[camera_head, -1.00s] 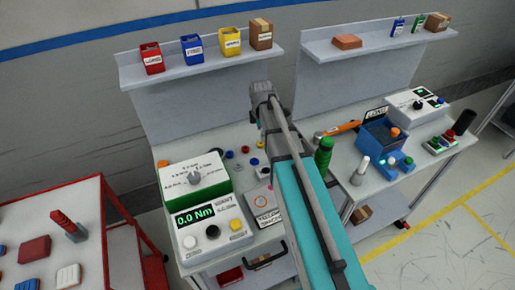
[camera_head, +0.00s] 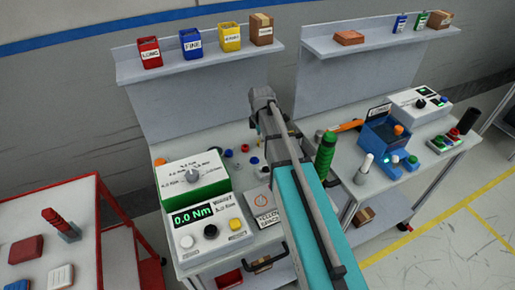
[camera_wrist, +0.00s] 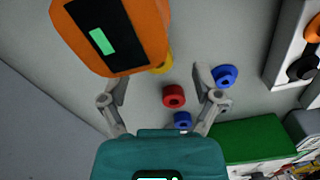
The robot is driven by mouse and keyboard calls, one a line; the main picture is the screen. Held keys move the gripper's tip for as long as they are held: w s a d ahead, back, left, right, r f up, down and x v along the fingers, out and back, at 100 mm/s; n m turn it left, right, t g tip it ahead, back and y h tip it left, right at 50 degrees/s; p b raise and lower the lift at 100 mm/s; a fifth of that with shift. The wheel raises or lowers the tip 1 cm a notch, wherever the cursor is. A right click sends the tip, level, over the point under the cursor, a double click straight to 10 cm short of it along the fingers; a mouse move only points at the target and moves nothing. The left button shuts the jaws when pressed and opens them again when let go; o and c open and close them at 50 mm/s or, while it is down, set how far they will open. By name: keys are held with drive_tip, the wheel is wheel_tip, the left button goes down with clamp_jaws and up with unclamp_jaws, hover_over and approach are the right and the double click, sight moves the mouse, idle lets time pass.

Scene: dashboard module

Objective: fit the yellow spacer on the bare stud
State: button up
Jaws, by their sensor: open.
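In the wrist view, a yellow piece (camera_wrist: 161,66), probably the spacer, shows only as a sliver on the bench top. A large orange body (camera_wrist: 150,25) with a black panel and green light, close to the camera, hides the rest of it. My gripper (camera_wrist: 160,80) is open, its fingers spread above the bench with nothing visibly held. A red spacer (camera_wrist: 173,96) appears between the fingers, below the yellow piece in the picture. In the head view my arm hides the gripper. I cannot make out the bare stud in either view.
Blue pieces (camera_wrist: 224,75) (camera_wrist: 183,120) lie near the red one. A green-and-white box (camera_head: 193,183) and a torque display unit (camera_head: 205,225) stand at the bench's left. A printed card (camera_head: 265,215) lies beside them. A tall green handle (camera_head: 325,153) stands right of my arm.

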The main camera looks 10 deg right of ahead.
drive_tip(key=shift+f+b, duration=0.6)
drive_tip(key=shift+f, duration=0.25)
drive_tip(key=c, duration=0.8)
